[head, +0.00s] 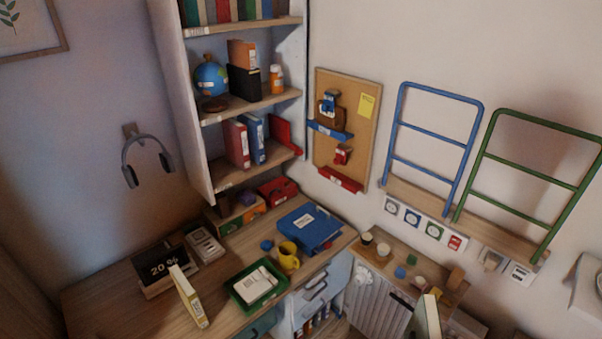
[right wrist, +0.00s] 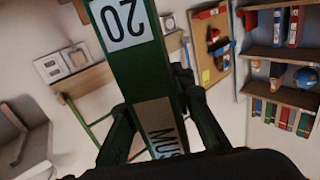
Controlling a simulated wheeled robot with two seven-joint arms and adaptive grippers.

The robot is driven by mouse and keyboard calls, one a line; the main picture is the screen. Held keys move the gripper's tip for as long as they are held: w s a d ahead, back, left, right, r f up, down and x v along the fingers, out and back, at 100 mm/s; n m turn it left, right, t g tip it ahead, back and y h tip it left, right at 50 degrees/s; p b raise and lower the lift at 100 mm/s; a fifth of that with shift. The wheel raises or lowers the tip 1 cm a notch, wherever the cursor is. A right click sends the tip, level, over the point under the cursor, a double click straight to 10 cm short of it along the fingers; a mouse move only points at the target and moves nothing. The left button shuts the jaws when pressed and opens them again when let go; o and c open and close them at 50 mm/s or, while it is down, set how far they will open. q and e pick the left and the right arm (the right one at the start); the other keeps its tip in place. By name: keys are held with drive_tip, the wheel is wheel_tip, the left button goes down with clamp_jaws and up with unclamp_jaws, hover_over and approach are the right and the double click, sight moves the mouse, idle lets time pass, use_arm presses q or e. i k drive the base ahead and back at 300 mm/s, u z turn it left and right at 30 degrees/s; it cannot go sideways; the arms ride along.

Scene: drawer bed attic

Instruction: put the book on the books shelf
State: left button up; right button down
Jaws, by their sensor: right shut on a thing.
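My right gripper (right wrist: 156,100) is shut on a green book (right wrist: 145,75) in the right wrist view, one finger on each side of it. The book has a white label reading "20" and a tan label partly reading "MUS". In the head view, the book's pale pages and green edge (head: 430,316) show at the bottom right, far from the shelves. The books shelf (head: 255,26) is the top board at upper left, with several coloured books (head: 222,11) in a row. These books also show in the right wrist view (right wrist: 283,115). My left gripper is not in view.
Lower shelves hold a globe (head: 211,78) and binders (head: 236,143). Blue (head: 436,98) and green (head: 535,170) racks hang at right.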

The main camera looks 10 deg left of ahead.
sight(223, 171)
drive_tip(key=i, duration=1.15)
drive_tip(key=u, duration=1.45)
